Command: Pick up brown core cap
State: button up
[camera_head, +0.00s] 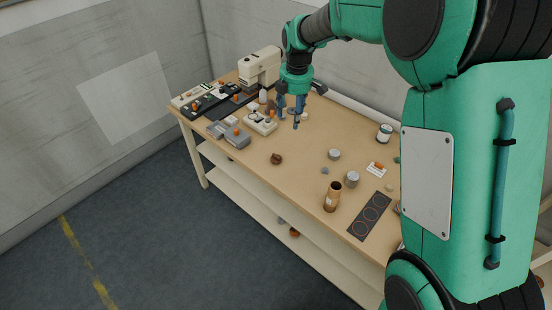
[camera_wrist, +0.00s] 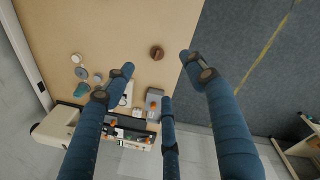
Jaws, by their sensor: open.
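A small dark brown round piece, which looks like the brown core cap (camera_head: 277,158), lies on the tabletop near the front edge. In the wrist view the brown cap (camera_wrist: 156,52) shows just beyond the fingertips, between two of them. My gripper (camera_head: 297,112) is above the table, behind and to the right of the cap in the head view. Its blue fingers are spread wide and empty, as the wrist view also shows of the gripper (camera_wrist: 160,78). Nothing touches the cap.
A sewing machine (camera_head: 260,66), a dark control panel (camera_head: 208,101) and grey boxes (camera_head: 237,138) crowd the left end of the table (camera_head: 300,165). A brown cylinder (camera_head: 332,197), grey rolls (camera_head: 351,179) and a dark mat (camera_head: 370,216) stand right. The tabletop around the cap is clear.

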jog(key=w+a+f+n, duration=0.2)
jog(key=w+f+n, duration=0.1)
jog(key=f, duration=0.5)
jog(key=w+a+f+n+g, duration=0.1)
jog(key=w+a+f+n, duration=0.2)
jog(key=w+f, duration=0.2)
notch_tip(320, 180, down, 3)
jog(key=shift+f+b, duration=0.2)
jog(key=shift+b, duration=0.1)
jog(key=shift+f, duration=0.1)
jog(key=b, duration=0.2)
send_over(276, 156)
jog(key=shift+w+f, duration=0.15)
jog(key=shift+f, duration=4)
jog(key=shift+f, duration=0.15)
jog(key=shift+f+b, duration=0.5)
jog(key=shift+f, duration=2)
jog(key=c, duration=0.7)
